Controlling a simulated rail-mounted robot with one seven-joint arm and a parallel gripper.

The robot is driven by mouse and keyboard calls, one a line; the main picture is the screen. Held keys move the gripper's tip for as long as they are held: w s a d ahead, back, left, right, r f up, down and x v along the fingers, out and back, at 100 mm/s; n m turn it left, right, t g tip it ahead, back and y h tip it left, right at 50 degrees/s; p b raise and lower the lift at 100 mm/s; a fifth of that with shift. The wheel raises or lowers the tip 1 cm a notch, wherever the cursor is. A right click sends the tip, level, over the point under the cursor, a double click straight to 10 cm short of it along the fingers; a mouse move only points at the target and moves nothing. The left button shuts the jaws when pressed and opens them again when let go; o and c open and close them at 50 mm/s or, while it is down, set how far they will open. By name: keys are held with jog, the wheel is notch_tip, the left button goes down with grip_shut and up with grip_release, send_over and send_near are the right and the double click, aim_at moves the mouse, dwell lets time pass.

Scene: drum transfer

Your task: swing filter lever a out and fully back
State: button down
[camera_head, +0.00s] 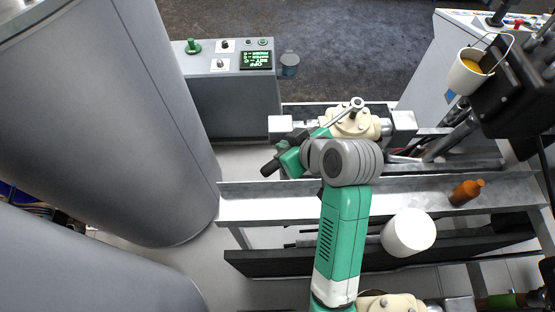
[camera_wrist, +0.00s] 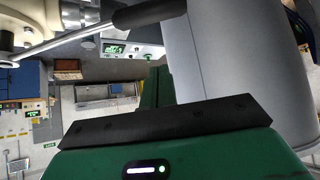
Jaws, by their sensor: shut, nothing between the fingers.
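A lever (camera_head: 338,115) with a silver rod runs from a ring pivot on a cream filter housing (camera_head: 358,126) down and left toward my gripper. Its dark handle end is partly lost beside my green wrist in the head view. In the wrist view the black handle (camera_wrist: 150,12) and rod cross the top left, apart from my gripper's dark edge. My gripper (camera_head: 269,167) is shut and empty, just below and left of the handle end. In the wrist view its dark front (camera_wrist: 165,124) fills the lower middle. No label on the lever is readable.
Large grey drums (camera_head: 100,110) stand close on the left. A grey control box (camera_head: 225,95) with a green display is behind. A bucket (camera_head: 468,75) hangs at the right.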

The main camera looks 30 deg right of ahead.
jog(key=shift+w+a+f+p, duration=0.1)
jog(key=shift+w+f+p, duration=0.5)
jog(key=shift+f, duration=0.75)
jog(key=shift+w+a+f+p, duration=0.15)
jog(key=shift+w+f+p, duration=0.45)
jog(key=shift+f, duration=0.8)
jog(key=shift+w+a+f+p, duration=0.1)
jog(key=shift+w+f+p, duration=0.45)
jog(key=shift+f, duration=0.8)
